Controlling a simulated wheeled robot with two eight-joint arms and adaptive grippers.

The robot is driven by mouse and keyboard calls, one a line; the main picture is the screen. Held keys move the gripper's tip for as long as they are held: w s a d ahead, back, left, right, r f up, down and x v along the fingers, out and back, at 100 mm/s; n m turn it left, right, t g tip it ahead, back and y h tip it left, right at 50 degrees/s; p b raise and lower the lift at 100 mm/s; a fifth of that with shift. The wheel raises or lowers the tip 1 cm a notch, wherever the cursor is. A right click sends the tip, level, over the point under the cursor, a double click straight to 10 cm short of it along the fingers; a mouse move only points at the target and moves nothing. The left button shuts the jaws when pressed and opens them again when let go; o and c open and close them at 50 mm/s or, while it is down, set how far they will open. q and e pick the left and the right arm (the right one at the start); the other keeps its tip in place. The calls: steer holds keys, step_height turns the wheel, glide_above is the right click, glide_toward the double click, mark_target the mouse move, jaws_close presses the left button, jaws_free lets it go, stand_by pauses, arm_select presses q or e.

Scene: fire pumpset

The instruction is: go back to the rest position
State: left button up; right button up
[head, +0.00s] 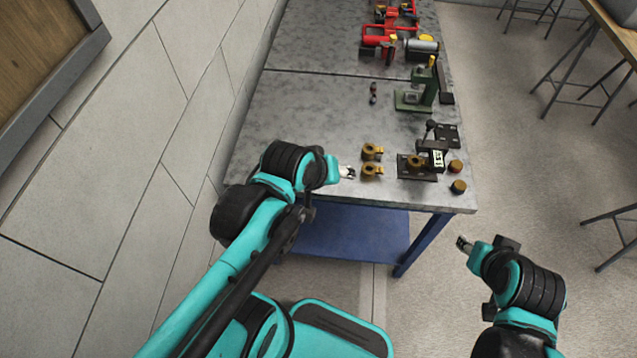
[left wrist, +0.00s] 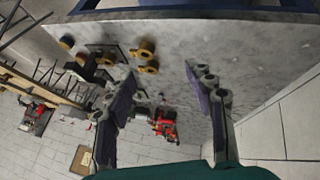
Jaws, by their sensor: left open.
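My left gripper (head: 347,172) is at the near left part of the grey metal table (head: 290,130), close beside two brass fittings. In the left wrist view the left gripper (left wrist: 164,82) has its two fingers wide apart with nothing between them. The brass fittings, one farther (head: 372,151) and one nearer (head: 371,170), stand on the table just right of the left gripper. My right gripper (head: 463,242) is off the table's near right corner, over the floor. It is too small to tell whether it is open or shut.
A black fixture (head: 430,160) with brass parts sits at the table's near right, with loose brass caps (head: 458,187) beside it. A green press (head: 425,92) and red pump parts (head: 378,38) stand farther back. A tiled wall (head: 150,110) runs along the left. Stools stand right.

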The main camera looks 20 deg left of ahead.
arm_select(q)
steer(key=s+m, duration=0.1)
steer(key=s+a+m, duration=0.1)
steer(key=m, duration=0.1)
steer(key=s+a+m+y, duration=0.1)
steer(key=shift+s+a+f+m, duration=0.1)
steer(key=shift+s+f+m, duration=0.15)
steer(key=shift+m, duration=0.15)
